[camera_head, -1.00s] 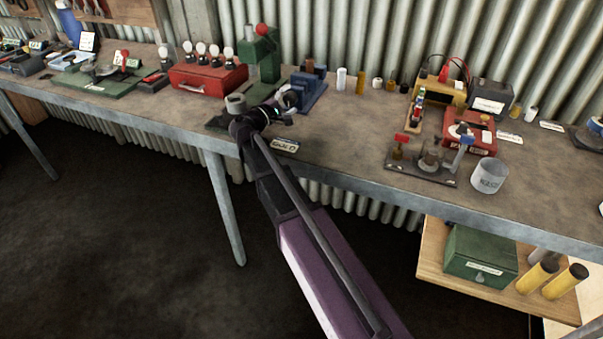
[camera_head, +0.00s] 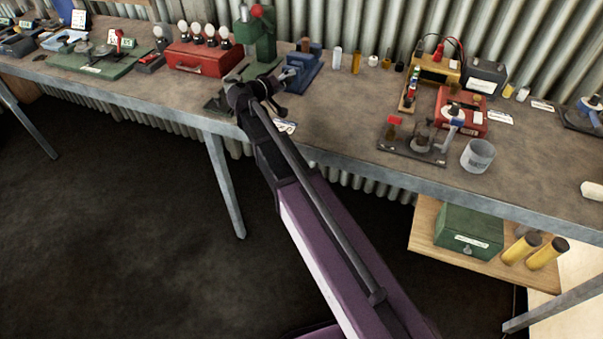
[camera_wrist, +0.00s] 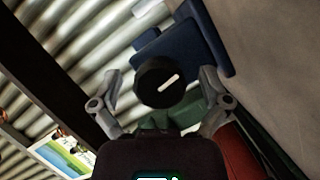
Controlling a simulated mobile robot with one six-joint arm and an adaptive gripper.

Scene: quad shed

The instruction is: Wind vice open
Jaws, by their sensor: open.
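The blue vice (camera_head: 304,74) stands on the workbench near its back, right of the green press. In the wrist view its blue body (camera_wrist: 198,42) lies beyond a round black knob (camera_wrist: 152,88) with a white bar mark on its face. My gripper (camera_head: 284,86) is at the vice's front left side in the head view. In the wrist view my gripper (camera_wrist: 160,92) is open, with one finger on each side of the knob and visible gaps to both. The arm hides part of the vice's front in the head view.
A green press (camera_head: 258,35) with a red knob and a red case (camera_head: 203,58) stand left of the vice. Small bottles (camera_head: 356,62) stand to its right.

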